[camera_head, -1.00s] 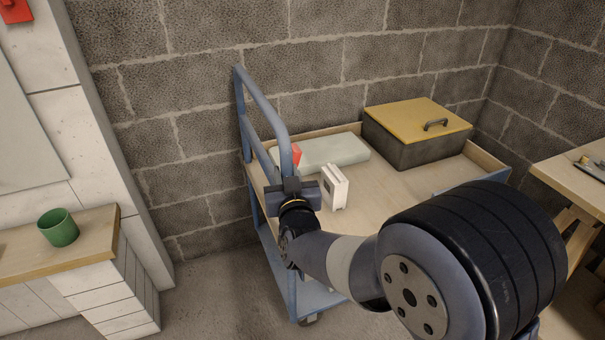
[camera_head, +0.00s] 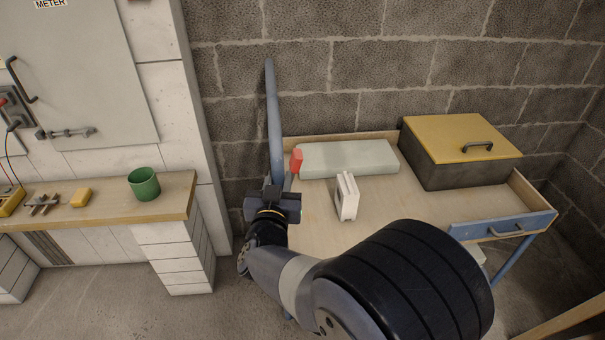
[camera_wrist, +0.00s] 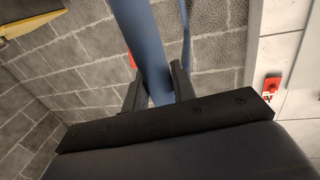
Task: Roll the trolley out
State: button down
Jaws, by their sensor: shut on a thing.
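The trolley (camera_head: 305,225) has a blue frame, a wooden top deck with a low rim and a blue drawer front (camera_head: 500,225) at its right. It stands against the block wall. Its blue push handle (camera_head: 273,115) rises at the left end. My gripper (camera_head: 275,192) is shut on the handle. In the wrist view the blue handle bar (camera_wrist: 150,50) passes between the two dark fingers (camera_wrist: 155,88). My arm hides the lower front of the trolley and most of its wheels.
On the deck are a yellow-lidded box (camera_head: 455,150), a long grey-green case (camera_head: 350,158) with a red end and a white block (camera_head: 346,197). A wooden counter (camera_head: 100,205) with a green mug (camera_head: 144,184) stands left. Floor between counter and trolley is narrow.

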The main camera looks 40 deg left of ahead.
jog(key=shift+s+a+r+p, duration=0.1)
jog(key=shift+s+a+p, duration=0.45)
jog(key=shift+s+a, duration=1.2)
jog(key=shift+d, duration=0.15)
jog(key=c, duration=1.2)
grip_release()
jog(key=shift+s, duration=0.1)
jog(key=v, duration=1.1)
jog(key=x, duration=1.1)
jog(key=shift+w+d, duration=0.3)
jog(key=shift+w, duration=0.05)
